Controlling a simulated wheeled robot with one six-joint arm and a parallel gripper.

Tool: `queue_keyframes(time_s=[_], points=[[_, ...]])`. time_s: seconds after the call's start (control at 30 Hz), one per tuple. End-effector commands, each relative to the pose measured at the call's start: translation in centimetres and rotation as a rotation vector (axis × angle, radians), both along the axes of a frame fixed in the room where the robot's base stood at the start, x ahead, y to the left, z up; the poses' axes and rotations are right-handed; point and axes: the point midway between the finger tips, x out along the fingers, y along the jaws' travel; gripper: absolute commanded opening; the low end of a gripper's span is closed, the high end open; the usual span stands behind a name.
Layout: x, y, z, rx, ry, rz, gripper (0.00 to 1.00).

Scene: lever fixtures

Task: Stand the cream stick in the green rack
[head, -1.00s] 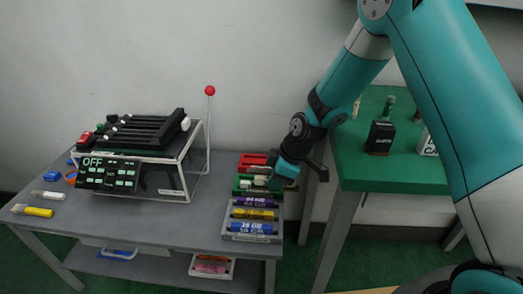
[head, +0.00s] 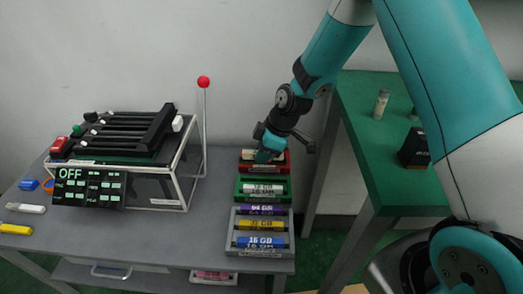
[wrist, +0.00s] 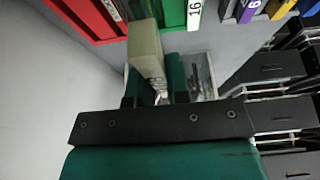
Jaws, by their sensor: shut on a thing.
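My gripper (wrist: 158,97) is shut on the cream stick (wrist: 147,48), which extends out from between the green fingers in the wrist view. In the head view my gripper (head: 267,153) is over the red rack, and a cream patch shows beside it. The green rack (head: 242,190) is on the grey table just in front of the red rack and holds a white labelled stick (head: 263,188). In the wrist view the green rack (wrist: 173,13) lies beyond the stick. Whether the stick touches a rack cannot be told.
The red rack (head: 284,166) is at the back. A grey rack (head: 233,246) in front holds purple, yellow and blue (head: 260,241) sticks. A slider box with an OFF display (head: 90,187) and a red-ball lever (head: 204,82) stand left. A green-topped table (head: 363,150) is right.

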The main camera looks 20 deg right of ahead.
Motion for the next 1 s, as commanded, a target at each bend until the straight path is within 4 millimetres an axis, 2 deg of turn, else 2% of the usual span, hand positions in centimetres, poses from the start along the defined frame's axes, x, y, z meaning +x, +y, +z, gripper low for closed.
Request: queue_keyframes(time_s=[0.27,0.8,1.0], points=[[0.0,-0.2,-0.4,0.001,0.000,-0.002,0.00],[0.0,0.1,-5.2,0.001,0.000,0.002,0.00],[0.0,0.1,-5.8,0.001,0.000,0.002,0.00]])
